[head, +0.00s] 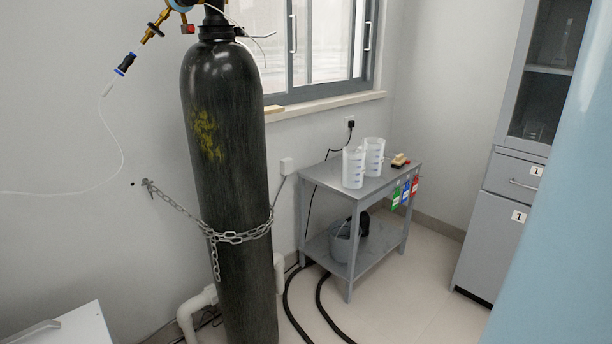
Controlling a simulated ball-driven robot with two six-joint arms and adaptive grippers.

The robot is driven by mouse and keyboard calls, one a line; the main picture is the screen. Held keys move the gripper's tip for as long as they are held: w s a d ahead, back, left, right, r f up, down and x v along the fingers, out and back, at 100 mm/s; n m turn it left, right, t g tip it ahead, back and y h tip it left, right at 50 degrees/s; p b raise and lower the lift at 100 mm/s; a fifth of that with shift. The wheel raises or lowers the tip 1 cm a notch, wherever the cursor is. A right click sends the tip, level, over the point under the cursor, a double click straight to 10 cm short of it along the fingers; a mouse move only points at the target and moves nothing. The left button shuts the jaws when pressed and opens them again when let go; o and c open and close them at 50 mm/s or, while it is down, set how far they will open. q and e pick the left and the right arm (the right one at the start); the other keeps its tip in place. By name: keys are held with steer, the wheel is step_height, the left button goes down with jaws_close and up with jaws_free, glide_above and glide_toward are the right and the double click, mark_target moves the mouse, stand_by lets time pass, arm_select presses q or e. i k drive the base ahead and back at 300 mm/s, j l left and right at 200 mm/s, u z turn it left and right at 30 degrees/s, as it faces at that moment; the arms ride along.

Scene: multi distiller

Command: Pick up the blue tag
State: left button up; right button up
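The blue tag (405,192) hangs at the right front side of a small grey metal table (336,185). It is between a green tag (396,198) on its left and a red tag (414,189) on its right. The tags are small, and how they are fastened is too small to tell. Neither my left nor my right gripper is in the head view.
A tall dark gas cylinder (225,130), chained to the wall, stands left of the table. White beakers (353,168) stand on the tabletop; a bucket (343,242) is on its lower shelf. Black hoses (322,300) cross the floor. A grey cabinet (497,235) stands right.

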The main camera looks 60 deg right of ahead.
mark_target(405, 191)
steer(key=l+z, duration=0.25)
steer(key=z, duration=0.2)
steer(key=k+l+z, duration=0.1)
steer(key=l+z, duration=0.2)
steer(key=z, duration=0.15)
steer(key=l+z, duration=0.1)
steer(key=l, duration=0.4)
steer(key=l+z, duration=0.15)
steer(key=l, duration=0.3)
steer(key=i+l+z, duration=0.1)
steer(key=l, duration=0.35)
steer(key=i+l+z, duration=0.15)
steer(key=l, duration=0.35)
steer(key=l+z, duration=0.1)
steer(key=l, duration=0.35)
steer(key=i+l, duration=0.1)
steer(key=l, duration=0.55)
steer(key=i+l, duration=0.15)
steer(key=l, duration=0.15)
